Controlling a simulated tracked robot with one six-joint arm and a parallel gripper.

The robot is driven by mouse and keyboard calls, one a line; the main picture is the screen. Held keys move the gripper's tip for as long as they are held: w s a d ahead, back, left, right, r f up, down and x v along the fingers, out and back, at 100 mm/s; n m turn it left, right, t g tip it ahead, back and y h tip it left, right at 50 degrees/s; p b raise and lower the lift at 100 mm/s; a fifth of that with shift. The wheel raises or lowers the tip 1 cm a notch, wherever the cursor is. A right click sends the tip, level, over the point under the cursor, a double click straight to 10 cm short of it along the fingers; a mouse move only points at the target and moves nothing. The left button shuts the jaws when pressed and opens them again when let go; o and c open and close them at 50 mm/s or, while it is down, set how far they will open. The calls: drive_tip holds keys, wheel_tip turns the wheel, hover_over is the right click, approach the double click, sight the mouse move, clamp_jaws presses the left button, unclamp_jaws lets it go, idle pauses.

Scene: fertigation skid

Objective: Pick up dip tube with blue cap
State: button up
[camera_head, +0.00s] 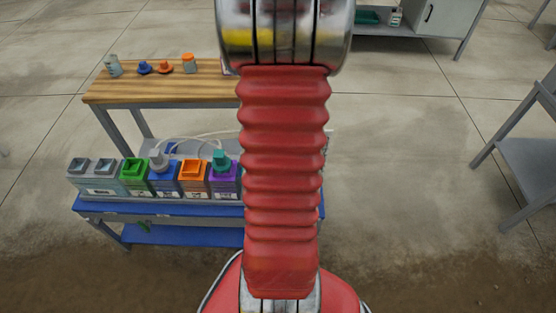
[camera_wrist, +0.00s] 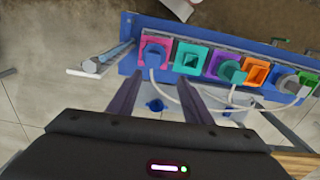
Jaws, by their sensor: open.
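A blue cap (camera_wrist: 154,55) sits in the opening of the pink tank (camera_wrist: 139,63) in the wrist view. It looks like the blue-capped dip tube; its tube inside the tank is hidden. My gripper (camera_wrist: 159,82) is open, with its two dark fingers pointing toward the pink tank. The blue cap lies beyond the fingertips, roughly in line with the gap between them. Whether the fingers touch anything is not clear. A smaller blue round piece (camera_wrist: 155,104) shows lower between the fingers. In the head view my red arm hides this end of the tank row.
Beside the pink tank stand a teal tank (camera_wrist: 190,59), a purple tank with a teal cap (camera_head: 221,162) and an orange tank (camera_head: 193,174). Pale hoses (camera_wrist: 188,107) loop near the fingers. Grey cylinders (camera_wrist: 100,65) lie left. A wooden table (camera_head: 215,85) stands behind.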

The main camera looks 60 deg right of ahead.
drive_tip(key=shift+s+d+f, duration=0.55)
drive_tip(key=shift+s+d, duration=0.1)
drive_tip(key=shift+s, duration=0.1)
drive_tip(key=shift+f, duration=4.3)
drive_tip(key=shift+f, duration=2.6)
drive_tip(key=shift+c, duration=0.6)
clamp_jaws()
